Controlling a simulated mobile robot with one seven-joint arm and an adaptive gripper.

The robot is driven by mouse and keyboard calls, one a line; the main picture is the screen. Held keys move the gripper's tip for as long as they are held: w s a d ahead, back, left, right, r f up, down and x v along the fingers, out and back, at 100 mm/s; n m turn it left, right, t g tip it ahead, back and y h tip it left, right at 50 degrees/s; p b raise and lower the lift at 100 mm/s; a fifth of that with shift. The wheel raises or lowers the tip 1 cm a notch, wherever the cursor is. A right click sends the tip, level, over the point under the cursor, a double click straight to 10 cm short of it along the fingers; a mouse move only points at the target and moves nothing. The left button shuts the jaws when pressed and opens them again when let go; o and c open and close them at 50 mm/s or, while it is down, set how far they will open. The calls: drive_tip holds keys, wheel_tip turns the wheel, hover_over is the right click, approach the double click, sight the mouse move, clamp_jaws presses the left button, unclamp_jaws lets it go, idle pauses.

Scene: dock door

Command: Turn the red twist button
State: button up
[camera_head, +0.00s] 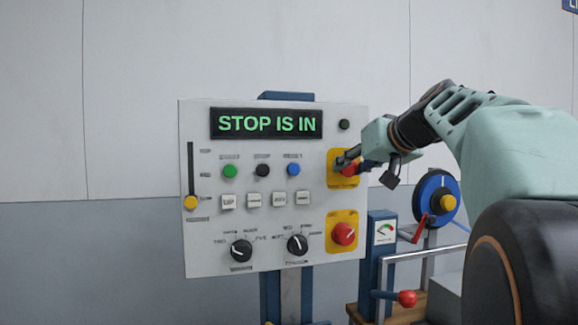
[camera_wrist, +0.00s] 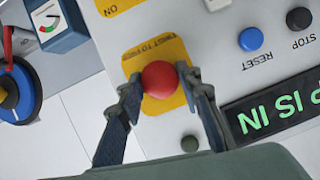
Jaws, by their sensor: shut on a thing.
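The red twist button (camera_wrist: 160,79) sits on a yellow plate (camera_wrist: 174,49) whose printed label is partly covered. In the head view the button (camera_head: 349,168) is partly hidden by my gripper, on the upper yellow plate (camera_head: 334,179) at the panel's right side. My gripper (camera_wrist: 159,82) is shut on the button, with one finger against each side of it. In the head view my gripper (camera_head: 347,163) reaches in from the right. The panel's display (camera_head: 266,123) reads "STOP IS IN" in green.
A second red knob (camera_head: 344,234) sits on a lower yellow plate. Green (camera_head: 230,171), black (camera_head: 262,171) and blue (camera_head: 293,169) buttons lie left of my gripper. A blue wheel (camera_head: 437,198) and a gauge box (camera_head: 383,236) stand right.

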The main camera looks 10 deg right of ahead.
drive_tip(key=m+y, duration=0.1)
drive_tip(key=m, duration=0.1)
drive_tip(key=m+y, duration=0.1)
drive_tip(key=m, duration=0.1)
drive_tip(key=shift+d+y, duration=0.2)
drive_tip(key=shift+y, duration=0.1)
idle(0.4)
drive_tip(key=o, duration=1.1)
drive_tip(key=shift+o, duration=0.2)
drive_tip(key=shift+s, duration=0.1)
drive_tip(key=v, duration=1.2)
drive_tip(key=shift+f, duration=0.2)
